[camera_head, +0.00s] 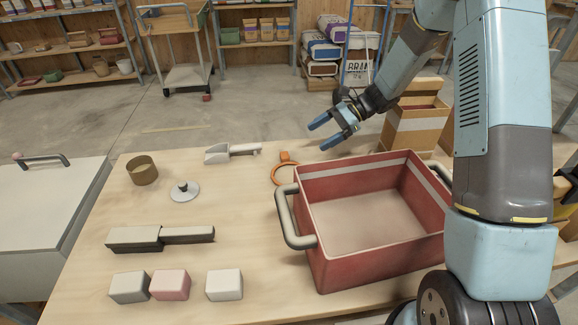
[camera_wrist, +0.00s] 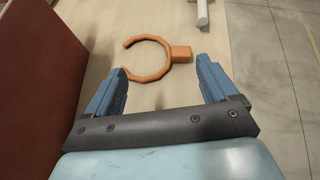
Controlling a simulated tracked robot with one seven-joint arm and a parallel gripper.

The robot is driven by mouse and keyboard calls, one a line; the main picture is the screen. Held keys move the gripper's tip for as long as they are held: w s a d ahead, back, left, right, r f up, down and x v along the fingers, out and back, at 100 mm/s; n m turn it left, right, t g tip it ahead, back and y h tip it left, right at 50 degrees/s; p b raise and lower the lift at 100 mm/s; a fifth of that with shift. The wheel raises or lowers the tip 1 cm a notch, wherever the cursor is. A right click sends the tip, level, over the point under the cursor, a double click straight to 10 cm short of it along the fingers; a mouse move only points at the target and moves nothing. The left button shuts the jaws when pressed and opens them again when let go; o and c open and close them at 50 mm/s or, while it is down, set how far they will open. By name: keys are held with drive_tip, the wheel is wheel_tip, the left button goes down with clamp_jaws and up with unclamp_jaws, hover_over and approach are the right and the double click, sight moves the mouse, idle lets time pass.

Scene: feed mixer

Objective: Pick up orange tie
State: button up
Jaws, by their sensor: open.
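The orange tie (camera_head: 281,169) is an open ring with a small block at one end. It lies on the wooden table, behind the red bin's left handle. In the wrist view the tie (camera_wrist: 146,77) lies ahead of my fingers, with its block (camera_wrist: 181,53) at upper right. My gripper (camera_head: 324,133) is open and empty. In the head view it hangs above the table's far edge, right of and beyond the tie. In the wrist view the two blue fingertips (camera_wrist: 161,68) are spread on either side of the tie's near part. I cannot tell the height between them.
The red bin (camera_head: 330,255) stands close to the tie. A scoop (camera_head: 222,154) lies left of the tie. A brown cup (camera_head: 142,171), a lid (camera_head: 184,193), a brush (camera_head: 135,239) and blocks (camera_head: 170,284) are further left. A cardboard box (camera_head: 414,125) stands behind the bin.

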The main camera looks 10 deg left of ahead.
drive_tip(key=m+y, duration=0.1)
drive_tip(key=m, duration=0.1)
approach(294, 160)
drive_tip(key=shift+s+a+r, duration=0.35)
drive_tip(key=shift+a+r, duration=0.1)
drive_tip(key=shift+a, duration=0.1)
drive_tip(key=shift+s+a+r, duration=0.35)
drive_tip(key=shift+a+r, duration=0.1)
drive_tip(key=shift+a, duration=0.05)
drive_tip(key=shift+a+f+y, duration=0.15)
drive_tip(key=shift+a+y, duration=0.05)
drive_tip(key=shift+y, duration=0.1)
drive_tip(key=shift+f+x, duration=0.2)
drive_tip(key=shift+x, duration=3.4)
drive_tip(key=shift+w, duration=0.2)
drive_tip(key=shift+c, duration=0.4)
drive_tip(key=shift+d, duration=0.1)
drive_tip(key=c, duration=1.1)
